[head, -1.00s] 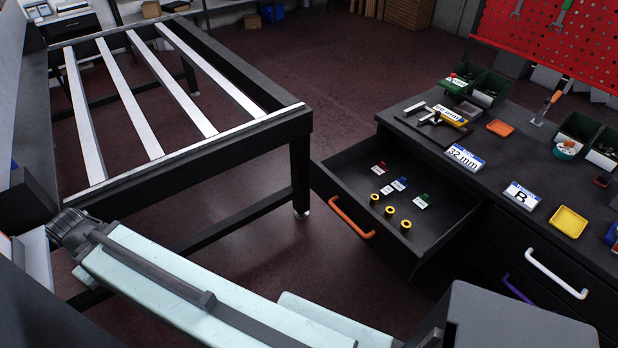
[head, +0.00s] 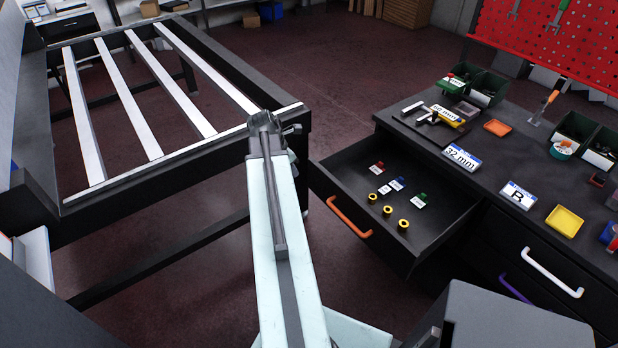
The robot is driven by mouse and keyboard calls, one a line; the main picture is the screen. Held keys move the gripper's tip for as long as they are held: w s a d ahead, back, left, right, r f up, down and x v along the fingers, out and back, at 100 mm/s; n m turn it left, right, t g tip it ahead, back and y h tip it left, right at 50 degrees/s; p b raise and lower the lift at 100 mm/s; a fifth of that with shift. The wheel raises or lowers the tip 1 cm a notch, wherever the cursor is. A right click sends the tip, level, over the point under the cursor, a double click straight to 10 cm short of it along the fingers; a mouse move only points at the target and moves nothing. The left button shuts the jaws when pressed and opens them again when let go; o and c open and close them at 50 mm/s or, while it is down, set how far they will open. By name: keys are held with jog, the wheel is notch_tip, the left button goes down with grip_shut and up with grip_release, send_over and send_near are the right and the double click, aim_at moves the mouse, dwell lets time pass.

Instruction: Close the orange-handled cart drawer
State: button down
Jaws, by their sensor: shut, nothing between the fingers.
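The orange-handled drawer (head: 398,252) stands pulled well out of the dark cart (head: 455,176), to the right of centre. Its orange handle (head: 350,217) is on the front face and is bare, with nothing touching it. My pale arm reaches up from the bottom of the picture, left of the drawer. A dark joint shows at the arm's far end, in front of the frame table's near right corner. A clear gap of floor lies between my arm and the handle. I cannot make out my gripper or its fingers.
Yellow rings (head: 388,211) and several small tagged parts lie in the drawer. A slatted frame table (head: 180,155) stands left of the drawer, with my arm overlapping its right corner. A white handle (head: 553,272) and a purple handle (head: 515,289) mark other drawers. Open floor lies behind.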

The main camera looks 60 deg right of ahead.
aim_at(310, 179)
jog(key=shift+s+d+f+b, duration=0.6)
jog(key=shift+d+f+b, duration=0.5)
jog(key=shift+f+b, duration=0.4)
jog(key=shift+s+d+f+b, duration=0.6)
jog(key=shift+d+f+b, duration=0.5)
jog(key=shift+f+b, duration=0.4)
jog(key=shift+s+d+f+b, duration=0.6)
jog(key=shift+d+f+b, duration=0.5)
jog(key=shift+f+b, duration=0.4)
jog(key=shift+f, duration=0.1)
